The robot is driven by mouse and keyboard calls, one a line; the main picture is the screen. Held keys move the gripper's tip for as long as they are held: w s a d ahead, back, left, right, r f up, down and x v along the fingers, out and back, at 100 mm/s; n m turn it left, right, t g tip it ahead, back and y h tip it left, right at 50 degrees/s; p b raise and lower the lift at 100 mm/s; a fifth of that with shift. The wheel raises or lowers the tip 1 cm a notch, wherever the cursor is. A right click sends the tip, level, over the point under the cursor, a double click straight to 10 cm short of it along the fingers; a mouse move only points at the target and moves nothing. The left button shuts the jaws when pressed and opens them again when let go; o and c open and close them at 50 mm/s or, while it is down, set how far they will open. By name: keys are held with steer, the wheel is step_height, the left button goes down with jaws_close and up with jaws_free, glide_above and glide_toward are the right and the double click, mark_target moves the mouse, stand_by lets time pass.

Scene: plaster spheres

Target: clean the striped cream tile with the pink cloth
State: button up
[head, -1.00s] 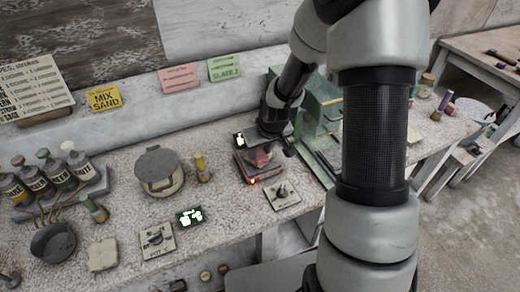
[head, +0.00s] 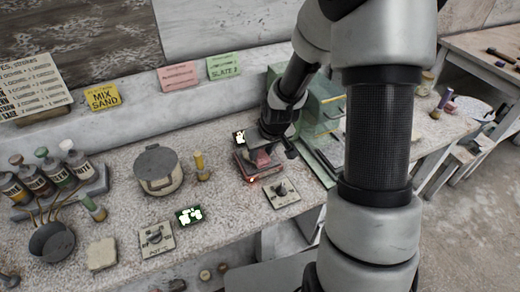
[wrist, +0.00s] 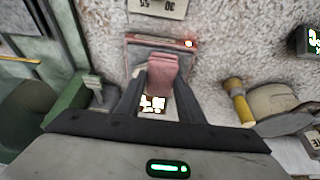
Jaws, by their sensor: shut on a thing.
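The pink cloth (wrist: 162,72) is folded between the two fingers of my gripper (wrist: 160,92) in the wrist view. My gripper (head: 264,148) is shut on the cloth, which also shows in the head view (head: 263,157). The cloth is over a red-edged unit with a grey top (wrist: 148,50); whether it touches that top I cannot tell. A small red light glows at the unit's corner. A cream slab (head: 101,254) lies at the front left of the bench, well away from my gripper; I cannot make out stripes on it.
A knob panel (head: 281,192) is just in front of the red-edged unit. A green metal box (head: 318,105) stands close on the right. A yellow-topped bottle (head: 200,166) and a lidded pot (head: 158,170) stand left.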

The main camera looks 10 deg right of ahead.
steer(key=shift+s+f, duration=0.1)
steer(key=shift+s, duration=0.35)
steer(key=shift+w+a+b, duration=0.2)
steer(key=shift+w+b, duration=0.1)
steer(key=shift+w, duration=0.75)
steer(key=shift+w+a+b, duration=0.15)
steer(key=shift+w+b, duration=0.1)
steer(key=shift+w, duration=0.75)
steer(key=shift+s+d, duration=0.2)
steer(key=shift+s, duration=0.85)
steer(key=shift+s+d, duration=0.2)
steer(key=shift+s, duration=0.8)
steer(key=shift+w+a+b, duration=0.2)
steer(key=shift+w+b, duration=0.05)
steer(key=shift+w, duration=0.8)
steer(key=shift+w+a+b, duration=0.2)
steer(key=shift+w, duration=0.8)
steer(key=shift+s+d+r+p, duration=0.2)
steer(key=shift+s+r+p, duration=0.4)
steer(key=shift+s+r, duration=0.35)
steer(key=shift+s+f, duration=0.1)
steer(key=shift+f, duration=0.1)
